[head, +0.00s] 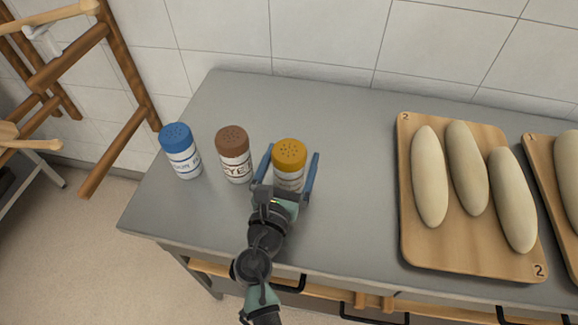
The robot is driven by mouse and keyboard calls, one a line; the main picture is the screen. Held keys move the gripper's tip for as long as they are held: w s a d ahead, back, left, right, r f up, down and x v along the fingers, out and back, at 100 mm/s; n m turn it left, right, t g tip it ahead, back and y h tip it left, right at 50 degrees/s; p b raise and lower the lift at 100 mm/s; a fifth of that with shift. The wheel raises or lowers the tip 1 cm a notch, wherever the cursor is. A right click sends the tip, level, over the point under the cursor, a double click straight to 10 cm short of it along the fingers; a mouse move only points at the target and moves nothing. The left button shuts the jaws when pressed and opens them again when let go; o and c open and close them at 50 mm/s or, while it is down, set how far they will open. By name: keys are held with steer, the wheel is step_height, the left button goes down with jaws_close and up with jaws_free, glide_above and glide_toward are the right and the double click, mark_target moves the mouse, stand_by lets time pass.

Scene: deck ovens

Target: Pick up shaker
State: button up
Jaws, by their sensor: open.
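Three shakers stand upright in a row on the left part of the grey counter. One shaker has a blue lid (181,152), one has a brown lid (234,155), and one has a yellow lid (290,160). My gripper (290,166) is open, with one blue finger on each side of the yellow-lidded shaker. I cannot tell whether the fingers touch it. The left finger lies in the gap between the brown-lidded and yellow-lidded shakers. The gripper's palm hides the lower part of the yellow-lidded shaker.
The grey counter (350,220) is clear between the shakers and a wooden board (470,265) bearing three pale dough loaves. Another board (548,190) with dough lies at the right edge. A tiled wall (330,40) stands behind. A wooden rack (110,90) stands at left.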

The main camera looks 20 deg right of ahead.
steer(key=shift+w+d, duration=0.45)
steer(key=shift+w, duration=0.05)
steer(key=c, duration=1.4)
steer(key=shift+c, duration=0.5)
steer(key=shift+r, duration=0.15)
